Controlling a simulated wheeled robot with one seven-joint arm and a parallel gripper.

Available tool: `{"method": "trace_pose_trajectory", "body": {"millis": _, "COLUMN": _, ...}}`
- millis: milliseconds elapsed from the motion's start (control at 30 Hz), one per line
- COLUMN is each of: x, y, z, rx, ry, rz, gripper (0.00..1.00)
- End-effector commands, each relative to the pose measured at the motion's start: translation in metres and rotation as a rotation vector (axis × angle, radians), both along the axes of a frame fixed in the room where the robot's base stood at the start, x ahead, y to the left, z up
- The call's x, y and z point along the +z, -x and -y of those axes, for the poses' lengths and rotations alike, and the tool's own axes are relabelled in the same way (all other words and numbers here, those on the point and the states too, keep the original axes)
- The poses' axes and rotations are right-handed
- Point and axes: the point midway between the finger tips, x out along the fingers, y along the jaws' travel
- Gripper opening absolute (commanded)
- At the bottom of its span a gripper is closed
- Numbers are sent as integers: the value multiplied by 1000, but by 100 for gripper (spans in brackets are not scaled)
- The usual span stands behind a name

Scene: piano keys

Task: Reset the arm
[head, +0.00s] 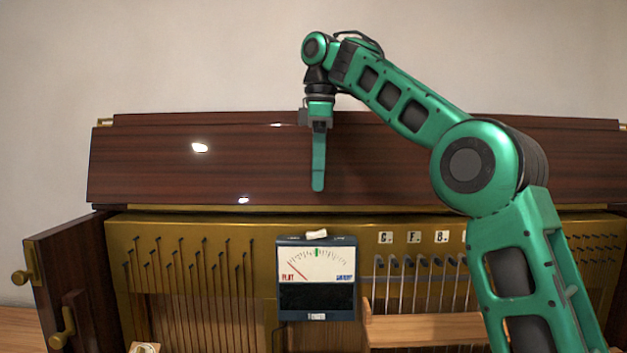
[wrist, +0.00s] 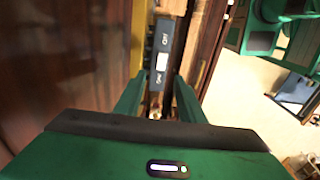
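My green arm rises from the lower right of the head view and bends over toward the middle. My gripper (head: 318,188) points straight down in front of the raised dark wooden lid, above the meter. The head view sees it side-on, with the fingers lined up as one. In the wrist view, the two green fingers of my gripper (wrist: 160,85) stand apart with an empty gap between them. The tuning meter (head: 316,300), a dark box with a white dial marked FLAT at left, stands below the gripper, clear of it. Its labelled edge shows in the wrist view (wrist: 176,57).
The open piano has a brass plate (head: 190,226) with several tuning pins and strings. Label tiles (head: 414,237) sit right of the meter. A wooden ledge (head: 420,329) lies lower right. The lid (head: 220,170) spans behind my gripper. A hinged side panel (head: 75,270) stands at left.

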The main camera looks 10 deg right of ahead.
Motion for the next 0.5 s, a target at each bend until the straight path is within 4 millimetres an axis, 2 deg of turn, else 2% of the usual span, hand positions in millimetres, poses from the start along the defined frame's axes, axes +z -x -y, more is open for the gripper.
{"method": "trace_pose_trajectory", "body": {"millis": 167, "x": -5, "y": 7, "z": 6, "rx": -61, "ry": 7, "rz": -7, "gripper": 36}}
{"method": "trace_pose_trajectory", "body": {"millis": 267, "x": -16, "y": 17, "z": 17, "rx": -163, "ry": 16, "rz": -17, "gripper": 36}}
{"method": "trace_pose_trajectory", "body": {"millis": 500, "x": -58, "y": 52, "z": 69, "rx": -510, "ry": 29, "rz": -34, "gripper": 36}}
